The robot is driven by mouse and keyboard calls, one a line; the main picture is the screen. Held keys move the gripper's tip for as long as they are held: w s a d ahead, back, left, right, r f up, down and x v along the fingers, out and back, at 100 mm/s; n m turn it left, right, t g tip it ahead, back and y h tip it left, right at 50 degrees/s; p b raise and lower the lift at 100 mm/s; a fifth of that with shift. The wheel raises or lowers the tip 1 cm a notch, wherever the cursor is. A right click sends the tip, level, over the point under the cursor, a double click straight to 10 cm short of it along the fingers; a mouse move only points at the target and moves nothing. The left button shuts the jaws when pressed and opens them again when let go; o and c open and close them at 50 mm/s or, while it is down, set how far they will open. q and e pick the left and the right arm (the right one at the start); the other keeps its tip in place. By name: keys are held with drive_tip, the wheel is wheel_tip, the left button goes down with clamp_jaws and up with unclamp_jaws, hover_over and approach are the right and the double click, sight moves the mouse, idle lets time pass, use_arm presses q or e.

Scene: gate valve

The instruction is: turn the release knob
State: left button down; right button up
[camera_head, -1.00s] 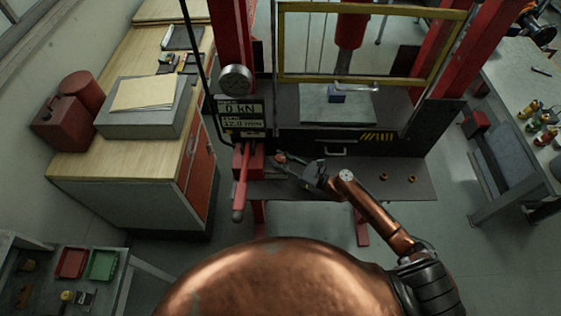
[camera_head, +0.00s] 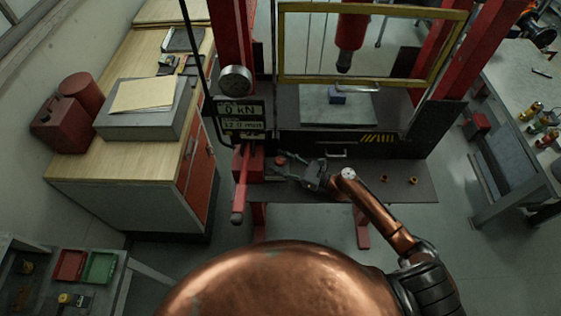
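The small red release knob (camera_head: 281,160) sits on the dark bench of the press, just right of the red pump block (camera_head: 249,163). My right gripper (camera_head: 284,168) reaches in from the right. Its two grey fingers are spread apart, with their tips close to the knob. I cannot tell whether a finger touches the knob. My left gripper is not in view.
A red pump lever (camera_head: 240,190) stands left of the knob. The gauge (camera_head: 235,79) and the display (camera_head: 241,114) are above it. The yellow-framed guard (camera_head: 372,78) is behind. Two brass nuts (camera_head: 413,180) lie on the bench at right.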

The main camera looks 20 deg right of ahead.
drive_tip(key=v, duration=1.2)
idle(0.5)
